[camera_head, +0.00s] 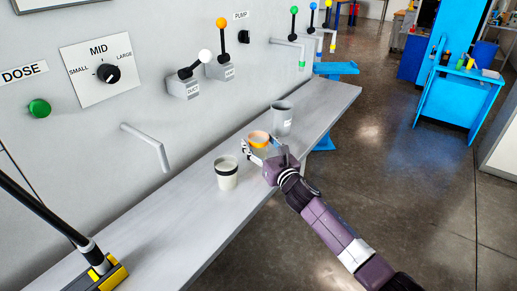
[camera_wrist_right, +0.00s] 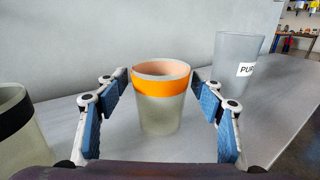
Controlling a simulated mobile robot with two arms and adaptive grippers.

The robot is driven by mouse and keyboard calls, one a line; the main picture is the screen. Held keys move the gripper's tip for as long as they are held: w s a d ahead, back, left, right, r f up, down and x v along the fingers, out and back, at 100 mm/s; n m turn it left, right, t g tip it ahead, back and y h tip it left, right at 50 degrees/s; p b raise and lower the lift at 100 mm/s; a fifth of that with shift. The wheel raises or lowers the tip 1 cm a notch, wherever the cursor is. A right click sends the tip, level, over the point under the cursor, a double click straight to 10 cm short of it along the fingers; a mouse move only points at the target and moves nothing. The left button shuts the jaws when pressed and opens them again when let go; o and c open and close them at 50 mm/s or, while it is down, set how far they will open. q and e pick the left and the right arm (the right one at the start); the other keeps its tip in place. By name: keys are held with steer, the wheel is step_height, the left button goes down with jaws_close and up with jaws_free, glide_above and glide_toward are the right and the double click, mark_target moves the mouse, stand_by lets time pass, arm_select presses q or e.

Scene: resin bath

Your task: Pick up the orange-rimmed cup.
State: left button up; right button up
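The orange-rimmed cup (camera_head: 258,138) stands upright on the grey shelf (camera_head: 318,100). In the right wrist view the cup (camera_wrist_right: 159,112) is pale with a wide orange band below its rim, centred ahead of the palm. My right gripper (camera_head: 263,148) is at the cup, with its fingers spread. In the wrist view the blue-padded fingers of the gripper (camera_wrist_right: 161,88) stand on either side of the cup, with visible gaps in the picture. In the head view the gripper hides part of the cup. My left gripper is not in view.
A black-banded cup (camera_head: 226,173) stands nearer on the shelf, left of the gripper. A taller grey cup (camera_head: 282,118) with a white label stands beyond it. A pipe spout (camera_head: 150,143) juts from the wall panel. A yellow-and-black tool head (camera_head: 100,274) lies at the near end.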

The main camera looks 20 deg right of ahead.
steer(key=c, duration=0.9)
steer(key=shift+r, duration=0.1)
steer(key=shift+c, duration=0.2)
